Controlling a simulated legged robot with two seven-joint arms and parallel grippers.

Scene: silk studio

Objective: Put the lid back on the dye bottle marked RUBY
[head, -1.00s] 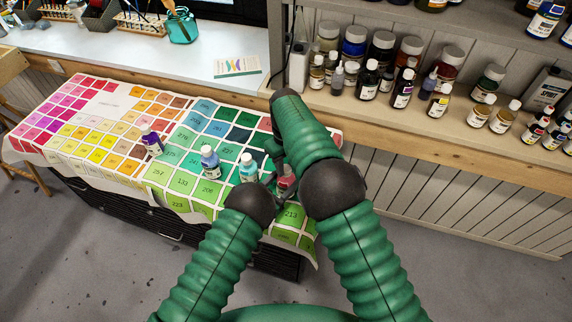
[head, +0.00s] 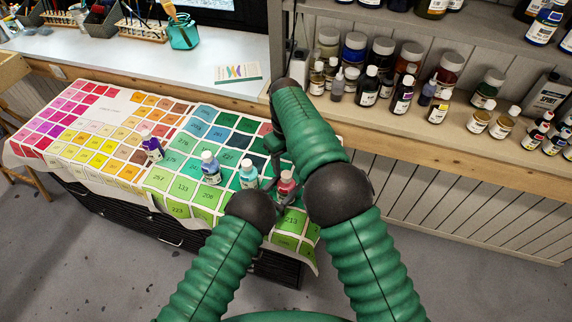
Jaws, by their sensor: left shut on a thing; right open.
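A small red bottle (head: 287,187) stands at the right end of the colour chart, partly behind my arms. Its label is too small to read. I cannot make out a separate lid, nor tell whether one is on it. My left gripper (head: 280,204) is shut around the lower part of this bottle, mostly hidden by my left arm. My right gripper (head: 273,154) is open, above and a little behind the bottle, apart from it. A teal bottle (head: 249,176), a blue bottle (head: 211,170) and a purple bottle (head: 152,147) stand to the left.
The colour chart (head: 105,112) covers the low table and hangs over its front edge. A shelf (head: 400,128) crowded with several jars and bottles runs along the right. A white counter (head: 100,65) lies behind, with brushes and a teal pot (head: 183,36).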

